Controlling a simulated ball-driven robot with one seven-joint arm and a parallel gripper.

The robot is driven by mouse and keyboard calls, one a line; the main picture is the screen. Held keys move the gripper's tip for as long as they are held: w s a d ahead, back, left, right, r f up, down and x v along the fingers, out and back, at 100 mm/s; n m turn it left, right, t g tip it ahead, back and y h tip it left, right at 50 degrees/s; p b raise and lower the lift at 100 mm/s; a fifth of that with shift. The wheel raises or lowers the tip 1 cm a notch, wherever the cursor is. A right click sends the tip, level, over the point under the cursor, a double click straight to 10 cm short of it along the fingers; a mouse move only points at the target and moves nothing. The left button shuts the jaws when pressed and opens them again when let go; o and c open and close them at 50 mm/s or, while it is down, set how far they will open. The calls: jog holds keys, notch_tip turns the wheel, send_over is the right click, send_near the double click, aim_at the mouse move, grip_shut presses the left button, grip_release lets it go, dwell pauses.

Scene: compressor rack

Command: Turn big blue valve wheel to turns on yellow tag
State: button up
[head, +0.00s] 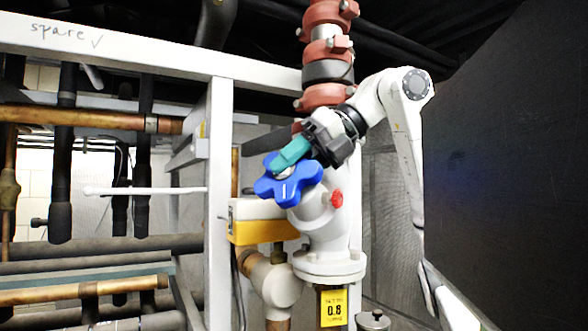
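The big blue valve wheel (288,190) is a lobed handwheel with a white mark on its face, mounted on a white valve body (320,225). My gripper (286,160), with teal fingers, comes in from the upper right and overlaps the wheel's upper part and hub. The fingers look to be at the wheel, but contact and the gap between them cannot be made out.
A small red knob (337,198) sits on the valve body just right of the wheel. A yellow and white box (262,222) is behind it at left. A white rack frame (219,150) with pipes fills the left. A dark panel (505,150) stands at right.

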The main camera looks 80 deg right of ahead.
jog(key=shift+o, duration=0.2)
jog(key=b+v, duration=0.1)
jog(key=v, duration=0.9)
jog(key=shift+s+r, duration=0.25)
jog(key=shift+s, duration=0.1)
jog(key=shift+f, duration=0.1)
